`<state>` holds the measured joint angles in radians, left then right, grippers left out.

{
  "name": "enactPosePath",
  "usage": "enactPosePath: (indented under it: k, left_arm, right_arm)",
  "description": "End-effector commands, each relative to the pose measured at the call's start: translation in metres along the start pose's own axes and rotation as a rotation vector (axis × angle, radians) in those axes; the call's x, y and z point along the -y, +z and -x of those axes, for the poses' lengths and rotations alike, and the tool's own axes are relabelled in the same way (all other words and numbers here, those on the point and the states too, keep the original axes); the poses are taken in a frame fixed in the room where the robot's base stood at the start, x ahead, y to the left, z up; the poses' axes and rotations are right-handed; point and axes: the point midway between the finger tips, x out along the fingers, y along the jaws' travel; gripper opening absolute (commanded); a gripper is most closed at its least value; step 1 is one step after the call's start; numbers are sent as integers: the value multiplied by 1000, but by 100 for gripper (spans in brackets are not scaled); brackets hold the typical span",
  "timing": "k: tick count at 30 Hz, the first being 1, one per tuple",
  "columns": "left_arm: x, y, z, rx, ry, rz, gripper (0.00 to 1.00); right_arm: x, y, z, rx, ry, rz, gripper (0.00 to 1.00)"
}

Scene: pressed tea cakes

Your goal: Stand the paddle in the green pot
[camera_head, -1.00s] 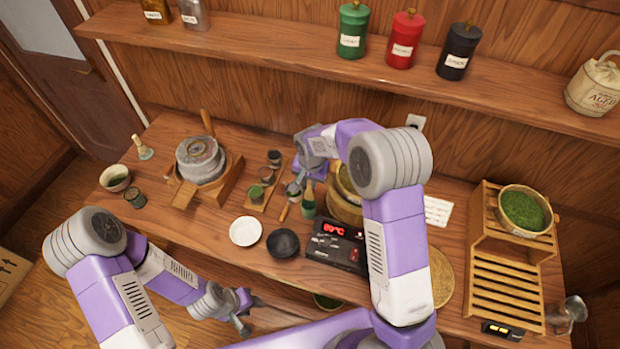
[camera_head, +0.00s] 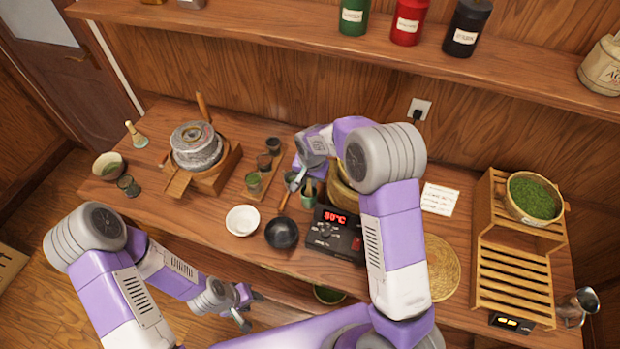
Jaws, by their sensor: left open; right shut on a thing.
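The green pot (camera_head: 309,196) stands on the counter, left of the black heater. My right gripper (camera_head: 298,180) is low beside the pot, at its upper left, and is shut on the paddle. A narrow wooden piece (camera_head: 284,200), which looks like the paddle, slants down left from the gripper. The rest of the paddle is hidden by the gripper. Whether any of it is inside the pot's mouth I cannot tell. My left gripper (camera_head: 240,308) is open and empty at the lower left, in front of the counter.
The heater (camera_head: 338,233) with a red display sits right of the pot. A white bowl (camera_head: 242,220) and a black bowl (camera_head: 282,232) are in front. A small tray (camera_head: 255,191) with cups and a stone mill (camera_head: 197,146) lie left. A wooden rack (camera_head: 512,270) stands right.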

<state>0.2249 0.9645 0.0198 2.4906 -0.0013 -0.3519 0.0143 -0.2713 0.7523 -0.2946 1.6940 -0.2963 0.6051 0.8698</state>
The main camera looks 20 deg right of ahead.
Motion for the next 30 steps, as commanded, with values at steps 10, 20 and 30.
enactPosePath:
  k: [10, 20, 30]
  left_arm:
    - [0, 0, 0, 0, 0, 0, 43]
    - [0, 0, 0, 0, 0, 0, 43]
    - [1, 0, -2, 0, 0, 0, 43]
  right_arm:
    - [0, 0, 0, 0, 0, 0, 48]
    - [1, -1, 9, -3, -3, 0, 48]
    - [1, -1, 63, -2, -2, 0, 48]
